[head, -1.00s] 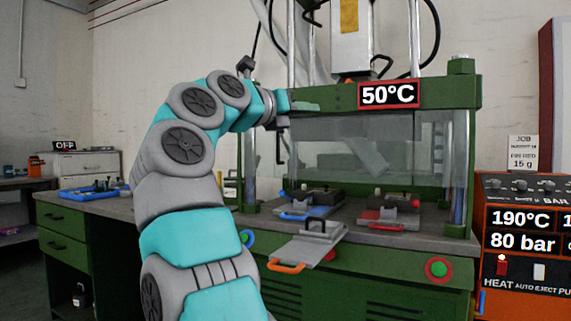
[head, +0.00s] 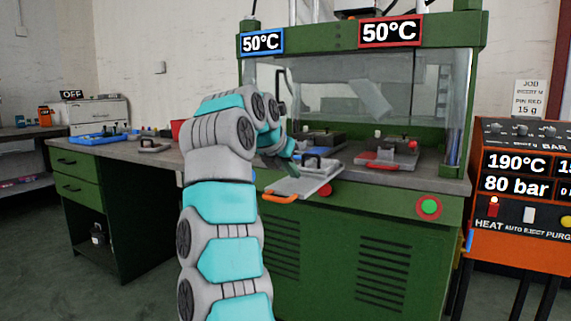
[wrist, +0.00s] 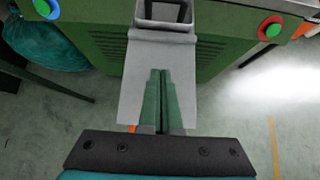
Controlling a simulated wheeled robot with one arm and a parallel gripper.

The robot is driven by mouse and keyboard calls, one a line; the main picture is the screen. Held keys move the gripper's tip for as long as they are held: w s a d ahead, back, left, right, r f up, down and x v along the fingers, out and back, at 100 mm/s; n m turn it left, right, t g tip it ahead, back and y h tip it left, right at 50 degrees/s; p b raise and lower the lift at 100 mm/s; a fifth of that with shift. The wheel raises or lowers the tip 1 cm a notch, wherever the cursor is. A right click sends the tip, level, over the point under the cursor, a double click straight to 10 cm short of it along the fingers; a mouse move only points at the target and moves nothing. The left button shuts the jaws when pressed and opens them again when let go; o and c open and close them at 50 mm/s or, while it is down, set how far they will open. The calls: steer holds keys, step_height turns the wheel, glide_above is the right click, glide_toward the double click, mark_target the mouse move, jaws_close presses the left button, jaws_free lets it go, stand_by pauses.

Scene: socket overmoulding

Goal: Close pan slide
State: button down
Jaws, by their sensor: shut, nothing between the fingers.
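The pan slide is a grey plate (head: 318,180) with a dark bail on top and an orange handle (head: 279,198). It sticks out from the front of the green press, pulled out over the edge. In the wrist view my shut, empty green fingers (wrist: 159,74) lie over the middle of the grey plate (wrist: 132,100), pointing at the raised box. Only a sliver of the orange handle (wrist: 131,128) shows. I cannot tell whether the fingers touch the plate.
Inside the press, behind a clear guard (head: 350,92), a slide with a red handle (head: 380,166) sits at the right. A green button (head: 429,206) is on the press front. The orange control unit (head: 520,190) stands at right. A bench with drawers (head: 78,178) is at left.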

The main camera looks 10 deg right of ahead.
mark_target(307, 177)
steer(key=w+d, duration=0.1)
steer(key=w+d+f+p, duration=0.1)
steer(key=w, duration=0.1)
steer(key=shift+w+d, duration=0.15)
steer(key=shift+d, duration=0.15)
steer(key=shift+w+d+f+p, duration=0.1)
steer(key=shift+w+d+p, duration=0.2)
steer(key=shift+w, duration=0.3)
